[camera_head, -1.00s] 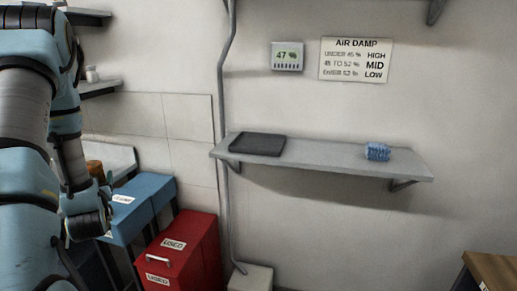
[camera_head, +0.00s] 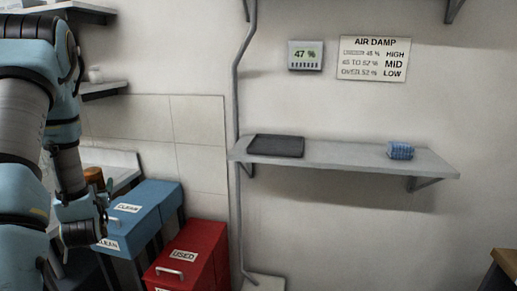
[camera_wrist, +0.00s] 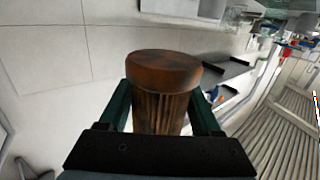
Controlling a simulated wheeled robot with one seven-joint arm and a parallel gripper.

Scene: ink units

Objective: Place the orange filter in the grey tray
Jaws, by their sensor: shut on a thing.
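The orange filter (camera_wrist: 163,75) is a brown-orange cylinder with a ribbed side, seen close in the wrist view. My gripper (camera_wrist: 162,108) is shut on it, one dark green finger on each side. In the head view, part of the orange filter (camera_head: 94,177) shows at lower left behind my arm; its lower part is hidden. The dark grey tray (camera_head: 276,146) lies flat and looks empty at the left end of the wall shelf. My gripper is well left of the tray and lower in the picture.
A blue ribbed filter (camera_head: 400,151) stands right on the grey shelf (camera_head: 340,158), with bare shelf between it and the tray. A blue box marked clean (camera_head: 150,195) and a red box marked used (camera_head: 185,262) stand below. A wall meter (camera_head: 305,55) reads 47 %, beside an air damp sign (camera_head: 373,59).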

